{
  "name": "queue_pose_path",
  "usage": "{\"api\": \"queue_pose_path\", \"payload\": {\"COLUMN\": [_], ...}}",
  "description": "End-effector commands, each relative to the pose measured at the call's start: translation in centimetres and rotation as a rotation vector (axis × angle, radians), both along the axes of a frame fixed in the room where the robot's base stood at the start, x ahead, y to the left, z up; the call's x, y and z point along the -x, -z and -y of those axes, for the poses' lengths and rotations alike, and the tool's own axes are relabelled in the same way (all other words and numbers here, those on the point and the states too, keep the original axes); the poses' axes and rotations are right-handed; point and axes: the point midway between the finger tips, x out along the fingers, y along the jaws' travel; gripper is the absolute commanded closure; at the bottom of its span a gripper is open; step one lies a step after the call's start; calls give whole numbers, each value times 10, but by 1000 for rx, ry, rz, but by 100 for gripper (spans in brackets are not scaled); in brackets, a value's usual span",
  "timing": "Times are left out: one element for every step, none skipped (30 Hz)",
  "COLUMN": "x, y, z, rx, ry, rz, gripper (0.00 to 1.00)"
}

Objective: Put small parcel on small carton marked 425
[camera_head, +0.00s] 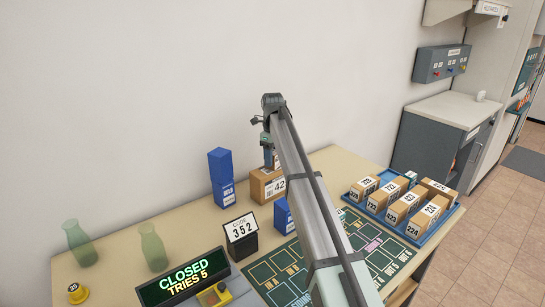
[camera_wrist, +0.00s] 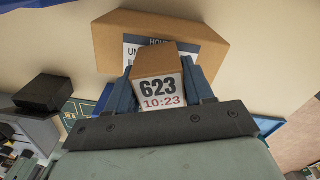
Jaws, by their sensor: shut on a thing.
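My gripper (camera_wrist: 165,95) is shut on a small brown parcel (camera_wrist: 158,63) whose white label reads 623 and 10:23. In the head view my gripper (camera_head: 268,150) is above a brown carton (camera_head: 262,188) whose label shows 42, the rest being hidden by my arm. The carton stands on the table near the wall. In the wrist view a larger brown box (camera_wrist: 112,42) with a blue-edged label lies right beyond the parcel. I cannot tell whether the parcel touches it. The parcel is not clear in the head view.
Blue boxes (camera_head: 221,170) stand left of the carton, and another is in front. A blue tray (camera_head: 428,240) of several numbered cartons is at right. Green bottles (camera_head: 152,247) and a CLOSED sign (camera_head: 182,278) are at left.

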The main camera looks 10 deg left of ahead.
Motion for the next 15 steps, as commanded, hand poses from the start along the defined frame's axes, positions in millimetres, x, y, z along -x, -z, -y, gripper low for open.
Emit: {"api": "queue_pose_path", "payload": {"x": [0, 0, 0, 0, 0, 0, 0, 0, 0, 0, 0, 0, 0, 0, 0], "y": [1, 2, 3, 3, 3, 2, 3, 3, 2, 2, 2, 2, 2, 2, 2], "z": [0, 0, 0, 0, 0, 0, 0, 0, 0, 0, 0, 0, 0, 0, 0], "rx": [0, 0, 0, 0, 0, 0, 0, 0, 0, 0, 0, 0, 0, 0, 0], "ry": [0, 0, 0, 0, 0, 0, 0, 0, 0, 0, 0, 0, 0, 0, 0], "rz": [0, 0, 0, 0, 0, 0, 0, 0, 0, 0, 0, 0, 0, 0, 0], "gripper": [81, 81, 81, 45, 42, 38, 36, 33, 29, 26, 23, 22, 22, 22, 22]}}
